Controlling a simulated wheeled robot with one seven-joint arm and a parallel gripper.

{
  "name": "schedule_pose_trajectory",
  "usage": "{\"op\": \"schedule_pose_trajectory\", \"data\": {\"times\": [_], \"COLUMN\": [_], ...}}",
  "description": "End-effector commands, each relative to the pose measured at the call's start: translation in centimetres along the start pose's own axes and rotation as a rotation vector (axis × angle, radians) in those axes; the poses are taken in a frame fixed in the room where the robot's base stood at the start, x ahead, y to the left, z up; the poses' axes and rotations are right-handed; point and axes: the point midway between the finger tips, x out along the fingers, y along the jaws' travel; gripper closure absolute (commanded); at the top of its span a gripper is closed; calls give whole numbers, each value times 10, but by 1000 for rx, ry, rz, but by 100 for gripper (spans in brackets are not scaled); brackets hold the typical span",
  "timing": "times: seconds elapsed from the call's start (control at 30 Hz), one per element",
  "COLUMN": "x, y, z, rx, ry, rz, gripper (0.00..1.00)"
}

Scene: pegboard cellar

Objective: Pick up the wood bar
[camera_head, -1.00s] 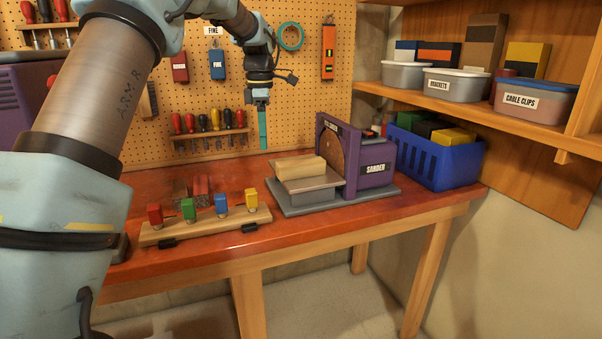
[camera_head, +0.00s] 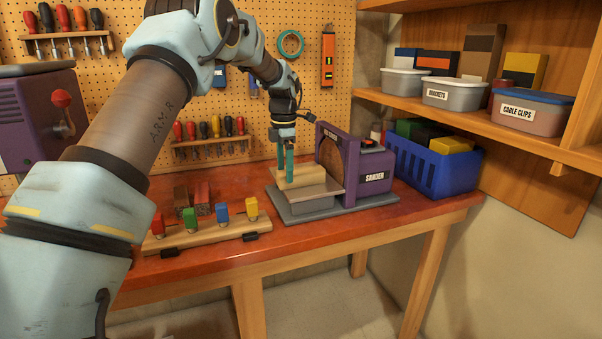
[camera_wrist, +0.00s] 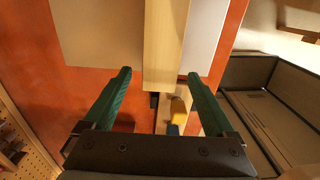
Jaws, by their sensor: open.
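The wood bar (camera_head: 312,176) is a pale block lying on the small grey table (camera_head: 322,190) of the purple sander (camera_head: 368,172). My gripper (camera_head: 286,178) has two green fingers pointing down at the left end of the bar. One finger covers part of that end in the head view. In the wrist view, my gripper (camera_wrist: 158,76) is open, and the wood bar (camera_wrist: 166,40) runs between the fingertips, closer to the right one. No contact shows there. How far down the fingers reach beside the bar is hard to tell.
A wooden rack with red, green, blue and yellow blocks (camera_head: 205,235) stands left of the sander. Brown and reddish blocks (camera_head: 192,200) lie behind it. A blue crate (camera_head: 436,170) stands at the right. The pegboard (camera_head: 240,100) with tools is behind.

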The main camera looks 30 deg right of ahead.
Motion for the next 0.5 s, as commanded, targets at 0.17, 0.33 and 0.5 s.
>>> {"op": "schedule_pose_trajectory", "data": {"times": [0.17, 0.33, 0.5], "x": [18, 21, 21], "y": [0, 0, 0], "z": [0, 0, 0], "rx": [1, 1, 1], "ry": [1, -1, 0], "rz": [-1, 2, 2], "gripper": [10, 10, 19]}}
